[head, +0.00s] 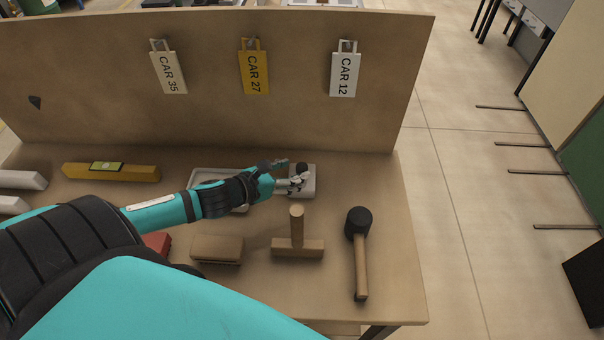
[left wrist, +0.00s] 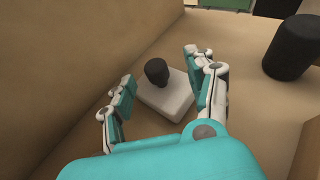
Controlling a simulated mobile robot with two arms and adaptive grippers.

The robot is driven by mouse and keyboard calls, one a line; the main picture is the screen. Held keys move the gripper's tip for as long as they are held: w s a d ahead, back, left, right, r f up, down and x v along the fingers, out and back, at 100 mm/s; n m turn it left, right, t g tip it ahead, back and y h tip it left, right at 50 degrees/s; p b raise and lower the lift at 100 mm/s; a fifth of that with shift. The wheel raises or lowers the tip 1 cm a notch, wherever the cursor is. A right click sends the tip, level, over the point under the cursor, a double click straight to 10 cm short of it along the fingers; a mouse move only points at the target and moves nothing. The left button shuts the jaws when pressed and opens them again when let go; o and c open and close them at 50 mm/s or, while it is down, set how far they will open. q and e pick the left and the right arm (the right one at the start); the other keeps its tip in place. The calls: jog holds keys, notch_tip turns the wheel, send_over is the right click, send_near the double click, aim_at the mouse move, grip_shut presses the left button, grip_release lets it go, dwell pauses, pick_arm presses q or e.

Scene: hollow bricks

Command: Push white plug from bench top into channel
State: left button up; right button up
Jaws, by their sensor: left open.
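The white plug (head: 309,188) is a pale square block with a black knob on top, resting on the bench top (head: 330,305) near its back right. It also shows in the left wrist view (left wrist: 166,98). My left gripper (head: 293,171) reaches it from the left. In the left wrist view the gripper (left wrist: 159,70) is open, with one finger on either side of the knob and no clear grip on it. I cannot pick out the channel with certainty. My right gripper is not in view.
A pale tray (head: 205,174) lies partly behind my left forearm. A black-headed mallet (head: 360,260), a T-shaped wooden tool (head: 297,247) and a brown block (head: 217,249) lie in front. An upright board (head: 210,110) with hanging tags closes the back.

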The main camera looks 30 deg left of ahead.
aim_at(300, 167)
pick_arm(q)
jog(key=x, duration=0.2)
jog(key=p+x, duration=0.1)
jog(key=x, duration=0.1)
jog(key=shift+w+a, duration=0.1)
jog(key=shift+a, duration=0.25)
jog(key=shift+w+d+f, duration=0.15)
jog(key=shift+w+f, duration=0.15)
jog(key=shift+w, duration=0.2)
jog(key=shift+s, duration=0.1)
grip_shut()
